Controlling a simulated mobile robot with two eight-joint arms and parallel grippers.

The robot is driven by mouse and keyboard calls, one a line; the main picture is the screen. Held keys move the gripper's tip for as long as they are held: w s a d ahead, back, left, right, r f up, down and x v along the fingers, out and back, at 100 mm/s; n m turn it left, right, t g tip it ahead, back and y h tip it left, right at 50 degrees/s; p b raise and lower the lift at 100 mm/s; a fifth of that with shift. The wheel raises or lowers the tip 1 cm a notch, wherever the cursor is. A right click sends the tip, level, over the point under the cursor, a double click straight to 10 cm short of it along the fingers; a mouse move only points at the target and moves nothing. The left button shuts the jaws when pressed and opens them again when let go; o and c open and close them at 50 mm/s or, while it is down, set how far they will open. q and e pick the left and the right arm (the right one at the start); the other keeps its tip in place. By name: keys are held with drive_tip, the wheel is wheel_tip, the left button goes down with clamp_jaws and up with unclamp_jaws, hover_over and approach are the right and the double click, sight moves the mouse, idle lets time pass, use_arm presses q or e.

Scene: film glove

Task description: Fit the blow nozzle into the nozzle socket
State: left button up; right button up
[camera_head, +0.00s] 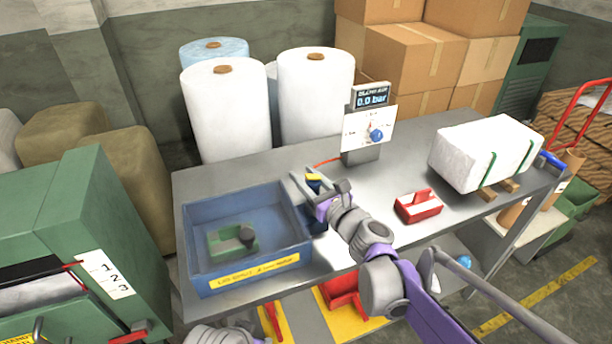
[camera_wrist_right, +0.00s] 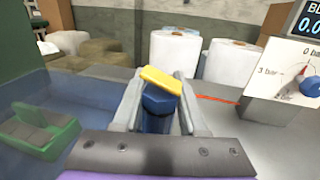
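The blow nozzle is a blue piece with a yellow bar on top. It shows between my right gripper's fingers in the right wrist view (camera_wrist_right: 160,101), and its yellow part shows in the head view (camera_head: 314,178). My right gripper (camera_head: 318,190) appears shut on it, beside the right wall of the blue box (camera_head: 246,262). It also shows in the right wrist view (camera_wrist_right: 162,92). I cannot make out the nozzle socket; the gripper may hide it. A piece of my left arm shows at the bottom edge, but its gripper is out of view.
The box holds a green part (camera_head: 222,243) with a dark knob under a clear cover. A gauge stand (camera_head: 362,150) reading 0.0 bar has a red hose running toward the gripper.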

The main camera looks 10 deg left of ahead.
drive_tip(key=o, duration=0.4)
drive_tip(key=v, duration=1)
drive_tip(key=shift+s+d, duration=0.3)
